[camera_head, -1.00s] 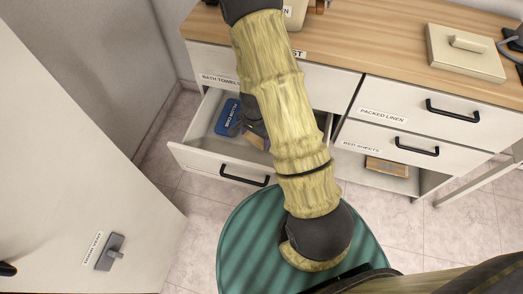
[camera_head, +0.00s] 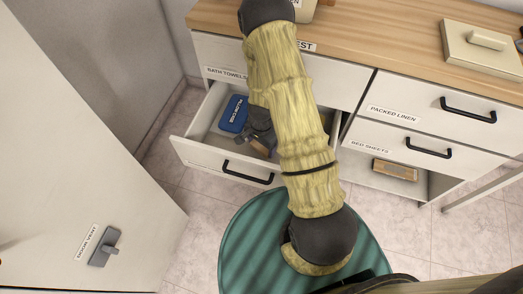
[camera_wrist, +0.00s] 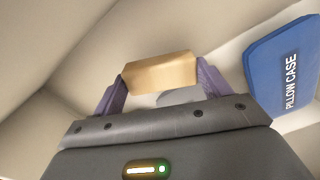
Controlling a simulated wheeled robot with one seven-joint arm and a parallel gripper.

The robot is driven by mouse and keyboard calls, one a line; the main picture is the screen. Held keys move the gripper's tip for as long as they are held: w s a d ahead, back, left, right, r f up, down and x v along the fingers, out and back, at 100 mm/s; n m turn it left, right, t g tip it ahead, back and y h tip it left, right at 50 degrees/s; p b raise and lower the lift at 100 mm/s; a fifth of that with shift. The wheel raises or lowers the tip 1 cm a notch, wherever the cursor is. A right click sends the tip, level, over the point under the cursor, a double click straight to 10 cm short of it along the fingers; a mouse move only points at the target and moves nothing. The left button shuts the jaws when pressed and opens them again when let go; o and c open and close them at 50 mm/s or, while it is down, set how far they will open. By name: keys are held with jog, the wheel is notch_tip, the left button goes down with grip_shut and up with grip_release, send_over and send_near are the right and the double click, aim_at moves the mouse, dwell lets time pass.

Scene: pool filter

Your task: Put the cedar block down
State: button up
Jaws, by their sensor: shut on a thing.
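The cedar block (camera_wrist: 160,73) is a small tan block, held across between the two purple fingers of my gripper (camera_wrist: 161,80) in the wrist view. In the head view my gripper (camera_head: 256,136) is inside the open drawer (camera_head: 205,152), with the block (camera_head: 262,149) partly visible at its tip. My arm hides the drawer's right part. The block is seen over the pale drawer interior; I cannot tell whether it touches the drawer floor.
A blue pillow case pack (camera_head: 234,113) lies in the drawer, left of my gripper; it also shows in the wrist view (camera_wrist: 284,66). Another tan block (camera_head: 396,170) sits in the lower right opening.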

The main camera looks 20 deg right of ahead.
aim_at(261, 147)
notch_tip(261, 147, down, 3)
jog(key=shift+s+b, duration=0.1)
jog(key=shift+b, duration=0.4)
jog(key=shift+f, duration=0.4)
